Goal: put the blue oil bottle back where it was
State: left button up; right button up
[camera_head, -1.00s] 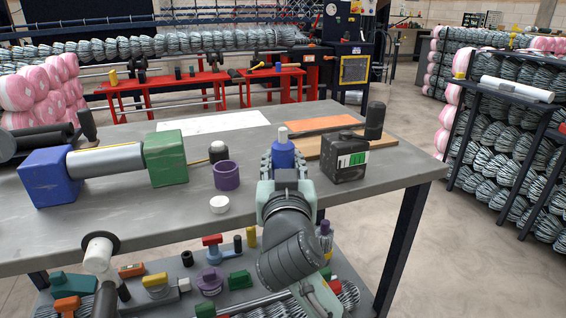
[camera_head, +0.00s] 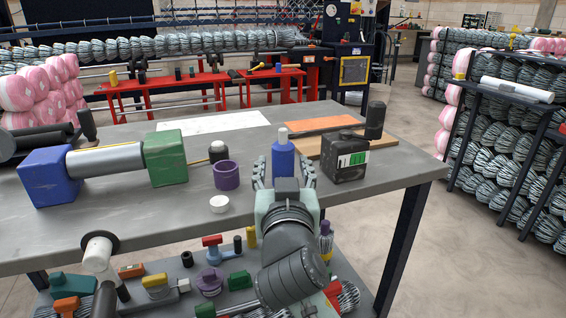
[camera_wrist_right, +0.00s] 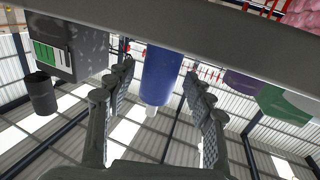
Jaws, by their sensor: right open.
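The blue oil bottle (camera_head: 283,160) with a pale cap stands upright on the grey workbench (camera_head: 222,205), left of a black canister. My right gripper (camera_head: 283,172) is open, on the near side of the bottle, its fingers spread to the bottle's left and right with gaps. In the right wrist view, which is upside down, the bottle (camera_wrist_right: 161,75) shows between and beyond the open fingers (camera_wrist_right: 160,95), apart from both. The bottle's base is partly hidden behind the gripper in the head view. My left gripper is not in view.
The black canister (camera_head: 345,157) with a green and white label stands close to the right finger. Orange (camera_head: 320,124) and white (camera_head: 225,123) sheets lie behind. Tools fill the lower shelf.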

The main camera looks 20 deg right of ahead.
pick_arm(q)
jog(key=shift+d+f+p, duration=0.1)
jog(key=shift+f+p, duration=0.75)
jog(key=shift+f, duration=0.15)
pick_arm(e)
jog(key=v, duration=0.9)
jog(key=shift+s, duration=0.25)
